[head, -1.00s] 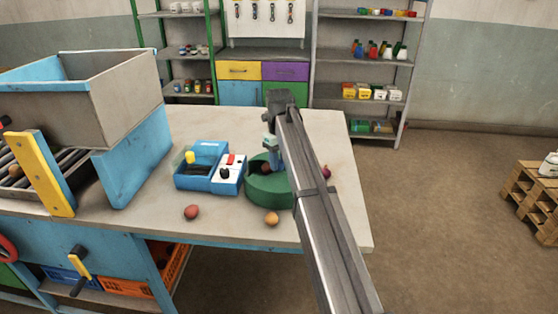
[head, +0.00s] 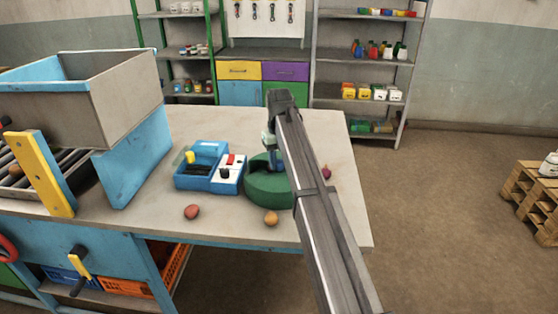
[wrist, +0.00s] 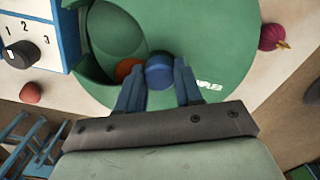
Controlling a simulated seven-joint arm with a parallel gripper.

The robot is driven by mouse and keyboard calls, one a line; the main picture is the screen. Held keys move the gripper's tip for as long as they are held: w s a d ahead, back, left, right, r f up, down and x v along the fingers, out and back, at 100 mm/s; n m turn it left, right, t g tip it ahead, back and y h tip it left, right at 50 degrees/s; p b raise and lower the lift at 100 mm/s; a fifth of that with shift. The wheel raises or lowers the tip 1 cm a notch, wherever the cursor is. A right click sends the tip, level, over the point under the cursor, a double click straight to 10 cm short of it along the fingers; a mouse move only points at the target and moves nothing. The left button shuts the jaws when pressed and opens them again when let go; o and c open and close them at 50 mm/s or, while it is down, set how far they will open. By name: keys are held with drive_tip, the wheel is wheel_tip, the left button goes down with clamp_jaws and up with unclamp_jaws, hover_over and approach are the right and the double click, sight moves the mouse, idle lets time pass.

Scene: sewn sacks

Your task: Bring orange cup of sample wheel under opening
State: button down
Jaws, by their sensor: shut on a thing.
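The sample wheel is a round green drum (head: 268,188) on the table, also large in the wrist view (wrist: 215,45). In the head view my arm hides the drum's right part.
A blue box (head: 201,166) with a white dial panel (head: 228,174) stands close left of the drum. A red-brown ball (head: 191,212), an orange-brown ball (head: 271,218) and a purple bulb (head: 326,172) lie loose nearby. A large hopper (head: 115,105) stands at the left.

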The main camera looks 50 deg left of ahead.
idle(0.5)
drive_tip(key=c, duration=0.7)
unclamp_jaws()
drive_tip(key=shift+c, duration=0.2)
drive_tip(key=shift+r, duration=0.15)
wheel_tip(320, 180, up, 14)
drive_tip(key=shift+f, duration=0.2)
